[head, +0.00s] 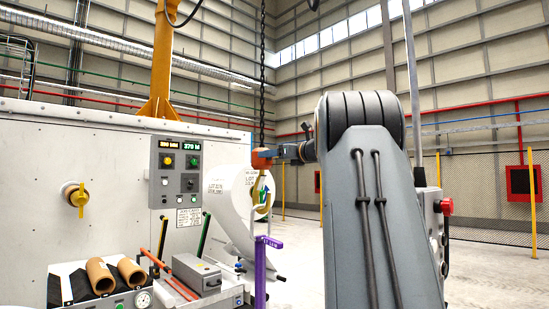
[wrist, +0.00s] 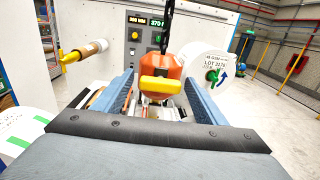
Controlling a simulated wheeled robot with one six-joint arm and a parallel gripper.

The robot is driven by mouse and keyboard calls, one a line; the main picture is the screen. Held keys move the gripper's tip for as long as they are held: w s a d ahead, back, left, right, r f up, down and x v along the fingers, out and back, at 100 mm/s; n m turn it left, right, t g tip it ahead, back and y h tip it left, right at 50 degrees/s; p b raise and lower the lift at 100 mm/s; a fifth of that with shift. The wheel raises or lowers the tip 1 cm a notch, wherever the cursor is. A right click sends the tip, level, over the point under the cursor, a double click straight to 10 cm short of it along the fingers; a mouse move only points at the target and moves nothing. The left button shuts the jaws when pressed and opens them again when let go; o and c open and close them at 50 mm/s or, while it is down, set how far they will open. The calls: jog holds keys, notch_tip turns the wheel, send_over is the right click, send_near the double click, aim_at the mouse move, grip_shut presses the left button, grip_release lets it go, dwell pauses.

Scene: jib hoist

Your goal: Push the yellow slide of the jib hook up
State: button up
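The jib hook hangs on a dark chain (head: 262,90). Its orange block (head: 261,158) is left of my gripper (head: 283,154) in the head view, with the pale hook (head: 262,195) below. In the wrist view the orange block (wrist: 168,64) is in the middle, and the yellow slide (wrist: 160,89) sits on its near side. My gripper (wrist: 160,80) is open, its two blue fingers on either side of the block and slide, with small gaps visible. The fingertips and the lower hook are partly hidden in the wrist view.
A purple upright piece (head: 261,268) stands below the hook. A white roll (head: 232,205) is behind it. The grey machine (head: 110,150) with a control panel (head: 176,170) is at left, with brown tubes (head: 100,275) in front. Open floor (head: 297,245) is to the right.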

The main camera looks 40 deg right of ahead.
jog(key=s+b, duration=0.3)
jog(key=s, duration=0.5)
jog(key=shift+w+f, duration=0.1)
dwell(0.5)
